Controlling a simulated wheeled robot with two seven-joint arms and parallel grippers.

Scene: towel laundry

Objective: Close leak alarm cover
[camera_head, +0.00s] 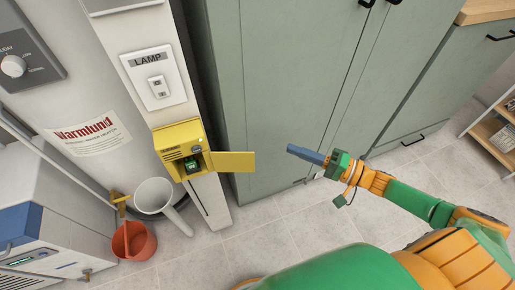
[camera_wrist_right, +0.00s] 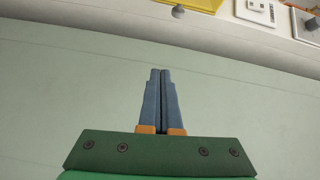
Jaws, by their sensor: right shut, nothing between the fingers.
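The yellow leak alarm box (camera_head: 172,142) is on the white post in the head view, left of centre. Its yellow cover (camera_head: 233,161) stands open, swung out to the right. A dark compartment with a small green display (camera_head: 191,165) shows inside. My right gripper (camera_head: 291,149) is to the right of the cover's free edge, apart from it, in front of the green cabinet. In the right wrist view its two blue fingers (camera_wrist_right: 161,72) are together and empty. A yellow surface (camera_wrist_right: 190,3) shows at the top edge of that view. My left gripper is not in view.
The LAMP switch plate (camera_head: 153,78) is above the alarm box. A white funnel (camera_head: 155,196) and an orange bucket (camera_head: 134,240) are below left. A tall green cabinet (camera_head: 285,70) stands behind. Tiled floor is clear below the cover.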

